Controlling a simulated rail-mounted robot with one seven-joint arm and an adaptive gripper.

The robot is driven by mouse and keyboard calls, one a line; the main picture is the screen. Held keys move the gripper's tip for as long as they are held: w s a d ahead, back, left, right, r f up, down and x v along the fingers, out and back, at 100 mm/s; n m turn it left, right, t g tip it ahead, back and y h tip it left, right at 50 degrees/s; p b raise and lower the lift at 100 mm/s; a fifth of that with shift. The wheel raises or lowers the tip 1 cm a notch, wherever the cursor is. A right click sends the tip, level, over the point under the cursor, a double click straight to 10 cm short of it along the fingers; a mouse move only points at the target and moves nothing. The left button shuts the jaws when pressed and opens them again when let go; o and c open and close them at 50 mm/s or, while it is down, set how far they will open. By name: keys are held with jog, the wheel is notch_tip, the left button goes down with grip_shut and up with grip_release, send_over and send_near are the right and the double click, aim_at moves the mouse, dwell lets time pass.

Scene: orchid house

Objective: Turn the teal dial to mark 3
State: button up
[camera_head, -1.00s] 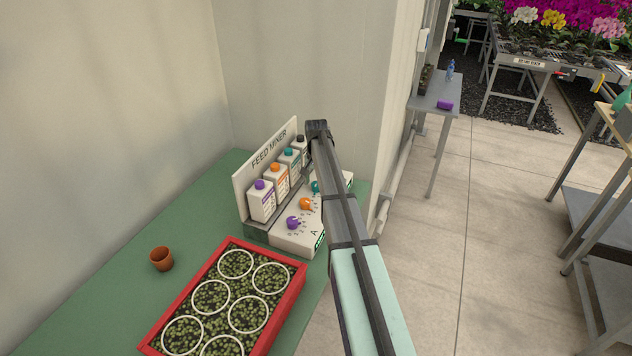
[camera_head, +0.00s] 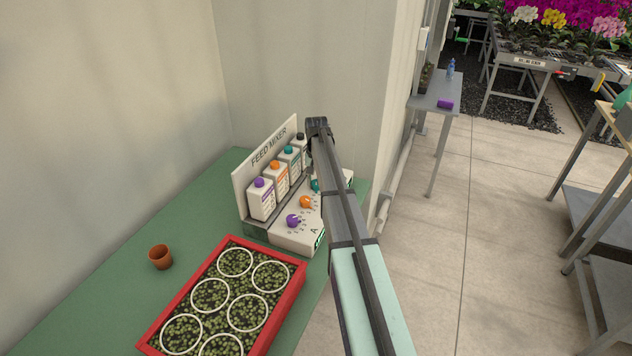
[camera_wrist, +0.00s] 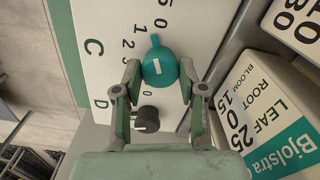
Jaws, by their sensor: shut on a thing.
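The teal dial (camera_wrist: 160,70) sits on the white panel of the feed mixer (camera_head: 293,237). In the wrist view its knob is between the two fingertips of my gripper (camera_wrist: 160,76), which is shut on it. The dial's narrow nub points toward the top of the wrist picture, and a white line shows on its face. Printed digits lie around it, some hidden by the fingers; I cannot tell which mark the nub meets. In the head view the teal dial (camera_head: 315,186) is partly hidden by my arm.
A black dial (camera_wrist: 147,120) is close beside the fingers. Orange (camera_head: 306,202) and purple (camera_head: 293,220) dials are on the same panel. Capped bottles (camera_head: 262,203) stand behind them. A red seedling tray (camera_head: 282,317) and a terracotta pot (camera_head: 160,257) are on the green bench.

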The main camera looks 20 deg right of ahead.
jog(key=n+b, duration=0.1)
jog(key=n, duration=0.3)
jog(key=shift+f+n, duration=0.15)
jog(key=shift+n, duration=0.15)
jog(key=n+b, duration=0.1)
jog(key=n, duration=0.2)
jog(key=shift+n, duration=0.3)
jog(key=n+b, duration=0.1)
jog(key=n, duration=0.3)
jog(key=shift+n, duration=1.9)
jog(key=o, duration=1.1)
jog(key=shift+o, duration=0.2)
